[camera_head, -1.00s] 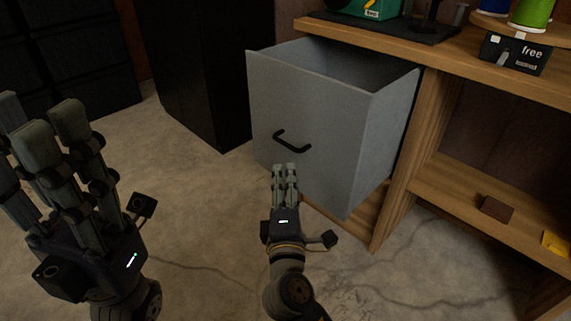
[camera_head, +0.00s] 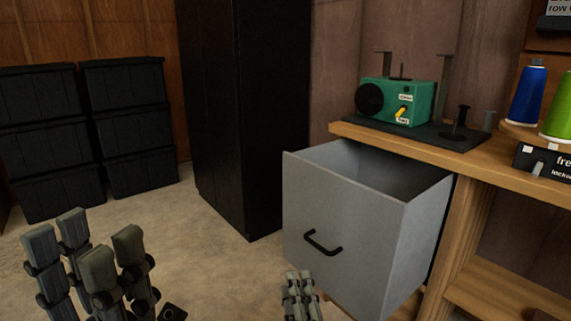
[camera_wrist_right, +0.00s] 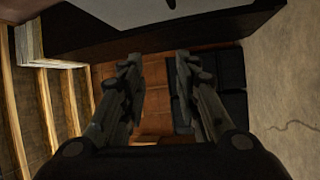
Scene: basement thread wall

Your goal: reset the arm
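My left gripper (camera_head: 88,262) is at the lower left of the head view, fingers upward and spread apart, with nothing between them. My right gripper (camera_head: 301,290) is at the bottom centre of the head view, with only its fingers showing. It is in front of and below the black handle (camera_head: 322,243) of the grey drawer (camera_head: 351,231), with no clear contact. In the right wrist view its two fingers (camera_wrist_right: 157,72) stand apart with an empty gap. The drawer is pulled out of the wooden workbench (camera_head: 470,165), and the part of its inside that shows looks empty.
A tall black cabinet (camera_head: 248,110) stands left of the drawer. Black stacked bins (camera_head: 130,118) stand at the back left. A green device (camera_head: 397,101) and thread spools (camera_head: 526,94) sit on the bench top. Bare concrete floor (camera_head: 200,235) lies between the bins and drawer.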

